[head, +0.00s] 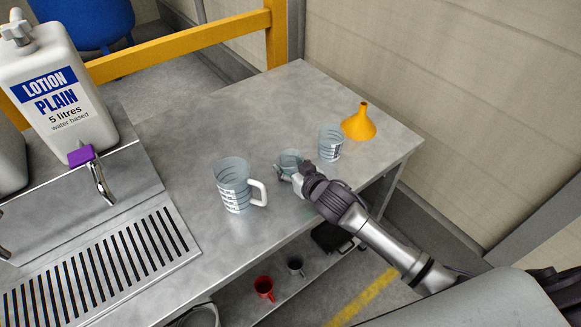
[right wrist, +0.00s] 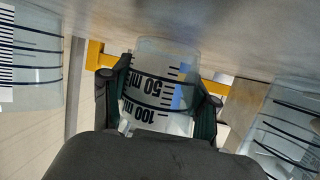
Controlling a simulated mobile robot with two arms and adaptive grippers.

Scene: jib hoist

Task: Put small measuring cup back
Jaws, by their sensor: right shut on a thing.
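The small measuring cup (head: 291,159) is clear, with dark scale marks, and is over the metal bench between two larger clear measuring vessels. My right gripper (head: 289,174) is shut on it. In the right wrist view the small cup (right wrist: 158,75) sits between both fingers, showing 50 ml and 100 ml marks upside down. Its base is close to the bench top; I cannot tell if it touches. The medium cup (head: 330,143) stands to its right, and the large handled jug (head: 233,184) to its left. My left gripper is not in view.
A yellow funnel (head: 360,123) stands near the bench's far right corner. Red (head: 264,286) and grey (head: 296,265) mugs sit on a lower shelf. The bench's back middle is clear.

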